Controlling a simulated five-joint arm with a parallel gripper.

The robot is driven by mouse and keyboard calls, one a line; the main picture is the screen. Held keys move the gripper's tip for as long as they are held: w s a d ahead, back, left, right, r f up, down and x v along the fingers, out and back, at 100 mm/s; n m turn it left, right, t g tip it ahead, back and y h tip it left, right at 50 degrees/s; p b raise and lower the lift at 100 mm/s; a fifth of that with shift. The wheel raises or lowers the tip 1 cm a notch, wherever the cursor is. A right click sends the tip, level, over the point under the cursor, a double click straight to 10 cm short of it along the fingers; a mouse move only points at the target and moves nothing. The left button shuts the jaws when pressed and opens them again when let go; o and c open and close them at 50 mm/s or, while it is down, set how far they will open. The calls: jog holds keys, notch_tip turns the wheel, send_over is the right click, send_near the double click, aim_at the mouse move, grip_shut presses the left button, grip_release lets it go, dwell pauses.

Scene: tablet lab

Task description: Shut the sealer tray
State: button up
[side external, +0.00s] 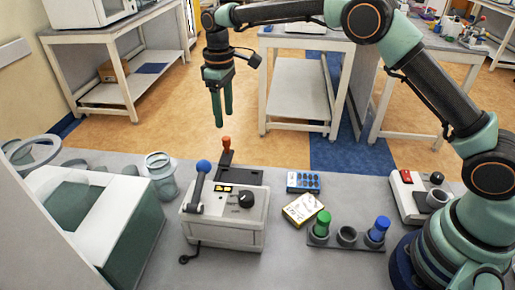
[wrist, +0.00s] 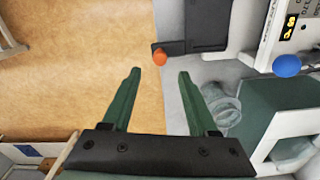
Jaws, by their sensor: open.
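The sealer (side external: 225,218) is a white box with a blue-balled lever (side external: 202,178) and a black knob on top. Its dark tray (side external: 228,158) sticks out from its far side, with an upright orange handle (side external: 226,142) at the outer end. In the wrist view the tray (wrist: 207,22) lies at the top, with the orange handle (wrist: 160,57) at its left end, just beyond my fingertips. My gripper (side external: 221,124) points down with green fingers apart and empty. It hangs above and beyond the handle, not visibly touching it. The sealer (wrist: 282,28) is partly cut off in the wrist view.
A clear jar (side external: 161,174) and a white and green machine (side external: 110,215) stand left of the sealer. A blister pack (side external: 303,182), a yellow-edged box (side external: 302,209) and a rack (side external: 346,247) with green and blue caps lie to its right. Open floor lies beyond the bench edge.

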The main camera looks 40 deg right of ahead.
aim_at(226, 138)
notch_tip(226, 138, down, 7)
jog(key=shift+f, duration=0.1)
dwell(0.3)
grip_shut()
dwell(1.4)
